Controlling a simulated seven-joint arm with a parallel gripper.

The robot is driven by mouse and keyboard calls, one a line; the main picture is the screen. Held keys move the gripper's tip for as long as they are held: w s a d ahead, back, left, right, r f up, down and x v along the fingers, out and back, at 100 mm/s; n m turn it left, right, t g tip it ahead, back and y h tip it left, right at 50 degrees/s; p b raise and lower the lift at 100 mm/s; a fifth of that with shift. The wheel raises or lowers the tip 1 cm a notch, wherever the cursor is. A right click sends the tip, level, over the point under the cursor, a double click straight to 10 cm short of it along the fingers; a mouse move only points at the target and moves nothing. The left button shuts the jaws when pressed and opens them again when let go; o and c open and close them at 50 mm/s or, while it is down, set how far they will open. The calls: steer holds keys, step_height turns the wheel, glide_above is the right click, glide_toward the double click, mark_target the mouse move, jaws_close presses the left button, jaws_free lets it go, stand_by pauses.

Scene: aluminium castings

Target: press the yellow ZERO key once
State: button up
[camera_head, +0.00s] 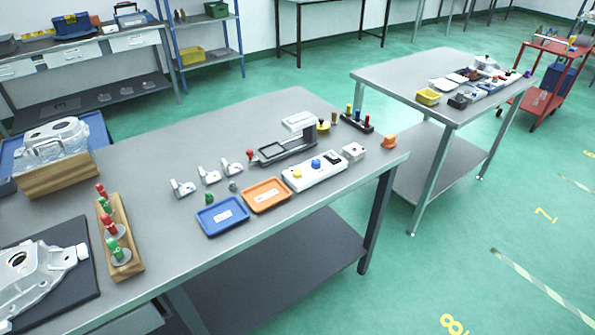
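A long white box (318,172) lies on the near grey table, toward its right end. On its top are a small yellow key (297,174) at the left, a blue domed key (316,164) in the middle and a dark panel (335,157) at the right. Any lettering on the keys is too small to read. Nothing covers the yellow key. My gripper is not in view.
An orange tray (248,205) and a blue tray (202,222) lie left of the box. A grey fixture with a red knob (250,153) stands behind it. A small white block (354,152) and an orange piece (389,141) are to its right.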

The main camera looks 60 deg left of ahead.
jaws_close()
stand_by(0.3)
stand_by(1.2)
